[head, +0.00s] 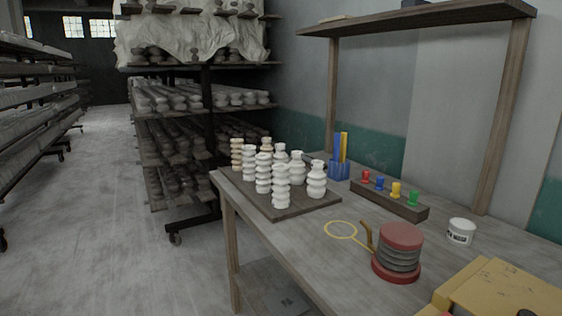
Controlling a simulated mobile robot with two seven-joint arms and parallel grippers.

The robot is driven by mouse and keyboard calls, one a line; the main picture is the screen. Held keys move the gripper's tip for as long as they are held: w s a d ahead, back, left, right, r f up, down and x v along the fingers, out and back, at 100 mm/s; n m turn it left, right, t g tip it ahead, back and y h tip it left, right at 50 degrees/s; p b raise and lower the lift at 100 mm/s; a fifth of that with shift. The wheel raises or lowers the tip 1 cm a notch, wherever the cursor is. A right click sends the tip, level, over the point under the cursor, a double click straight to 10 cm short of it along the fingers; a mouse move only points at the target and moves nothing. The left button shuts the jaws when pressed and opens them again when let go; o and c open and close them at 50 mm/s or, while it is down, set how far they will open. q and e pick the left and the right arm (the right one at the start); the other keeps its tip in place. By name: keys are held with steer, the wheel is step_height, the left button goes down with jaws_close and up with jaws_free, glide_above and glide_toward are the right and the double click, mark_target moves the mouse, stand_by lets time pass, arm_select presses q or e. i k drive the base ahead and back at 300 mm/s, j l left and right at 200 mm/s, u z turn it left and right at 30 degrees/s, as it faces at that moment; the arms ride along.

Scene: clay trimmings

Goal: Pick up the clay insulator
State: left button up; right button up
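Several white ribbed clay insulators stand upright on a dark board (250,196) at the left end of the wooden workbench (300,240). The nearest clay insulator (281,187) is a tall stack of rings at the board's front. Another clay insulator (316,180) with a rounder shape stands to its right. A more cream-coloured insulator (237,154) stands at the back left. Some insulators are partly hidden behind others. Neither of my grippers is in view.
A red and grey round stack (398,252), a yellow ring tool (341,230), a white jar (461,231), a blue holder (339,171) and a wooden block with coloured knobs (388,197) are on the bench. A loaded rack (205,120) stands behind. The floor at left is clear.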

mark_target(280, 156)
steer(key=i+j, duration=0.25)
steer(key=i, duration=0.25)
steer(key=i+j+u, duration=0.1)
steer(key=i, duration=0.4)
steer(key=i+j, duration=0.3)
steer(key=i, duration=0.2)
steer(key=i+j+u, duration=0.1)
steer(key=i, duration=0.4)
steer(key=i+j, duration=0.3)
steer(key=i, duration=0.2)
steer(key=i+l, duration=0.4)
steer(key=i+u, duration=0.05)
